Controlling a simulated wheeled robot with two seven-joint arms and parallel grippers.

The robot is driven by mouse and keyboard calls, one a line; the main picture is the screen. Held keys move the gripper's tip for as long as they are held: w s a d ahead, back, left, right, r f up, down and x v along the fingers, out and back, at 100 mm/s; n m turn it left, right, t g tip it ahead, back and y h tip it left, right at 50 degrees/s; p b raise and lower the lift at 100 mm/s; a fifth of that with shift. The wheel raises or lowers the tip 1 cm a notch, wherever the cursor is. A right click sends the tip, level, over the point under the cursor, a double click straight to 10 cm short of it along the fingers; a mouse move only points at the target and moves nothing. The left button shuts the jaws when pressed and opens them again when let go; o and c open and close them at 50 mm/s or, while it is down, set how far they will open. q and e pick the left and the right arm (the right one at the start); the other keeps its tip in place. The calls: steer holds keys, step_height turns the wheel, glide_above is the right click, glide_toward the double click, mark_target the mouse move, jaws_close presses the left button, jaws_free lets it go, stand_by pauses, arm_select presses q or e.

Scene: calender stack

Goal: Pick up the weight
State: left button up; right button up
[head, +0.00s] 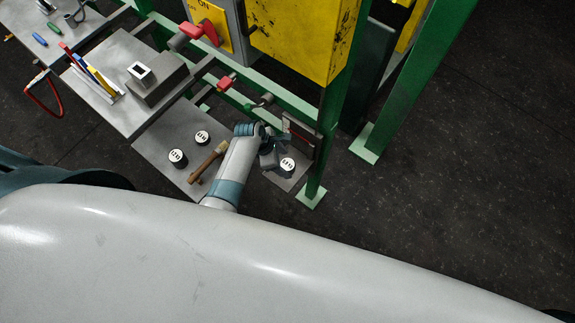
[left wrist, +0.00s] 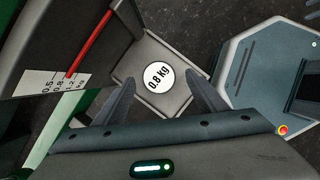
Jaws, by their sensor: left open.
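A round weight (head: 287,164) with a white top sits on a small grey plate (head: 288,182) at the right end of the workbench. In the left wrist view the weight (left wrist: 158,77) reads "0.8 KG" and lies on the grey plate (left wrist: 183,105). My left gripper (head: 273,158) is open right beside the weight. In the left wrist view its two fingers (left wrist: 161,88) stand apart, one on each side of the weight's lower part. I cannot tell whether they touch it. My right gripper is not in view.
Two more weights (head: 178,158) (head: 202,138) and a wooden-handled tool (head: 207,162) lie on the grey bench. A scale (left wrist: 50,85) with a red pointer (left wrist: 90,42) stands close to the gripper. A green post (head: 325,140) rises to the right.

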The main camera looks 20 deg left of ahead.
mark_target(287, 164)
arm_select(q)
steer(key=shift+x, duration=1.7)
steer(key=shift+w+r, duration=0.1)
jaws_close()
